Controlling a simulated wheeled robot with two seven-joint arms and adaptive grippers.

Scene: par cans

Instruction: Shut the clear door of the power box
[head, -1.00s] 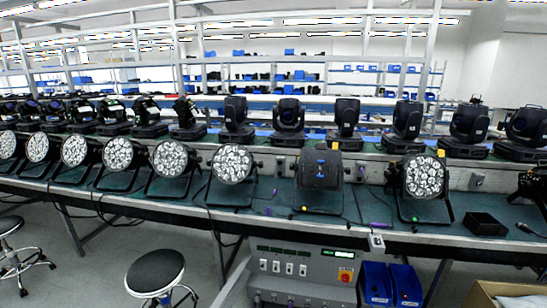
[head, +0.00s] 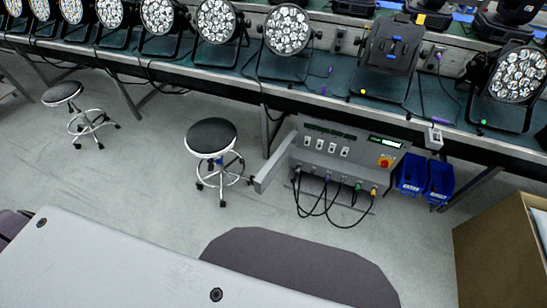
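The power box (head: 345,150) is a grey unit in the upper right middle of the head view, at the front edge of the long bench. Its sloped face carries several white switches, a small green display (head: 385,142) and a red knob on a yellow plate (head: 384,162). Cables hang from sockets along its lower front. A pale grey bar or panel (head: 274,163) juts forward from its left side; I cannot tell whether this is part of a door. I cannot make out the clear door itself. Neither of my grippers is in view.
The long green bench (head: 215,68) holds a row of stage lights. A black stool (head: 211,137) stands left of the box, another (head: 63,93) further left. Blue bins (head: 425,180) and a cardboard box (head: 500,250) are right. A pale panel (head: 110,265) and dark rounded surface (head: 300,268) fill the foreground.

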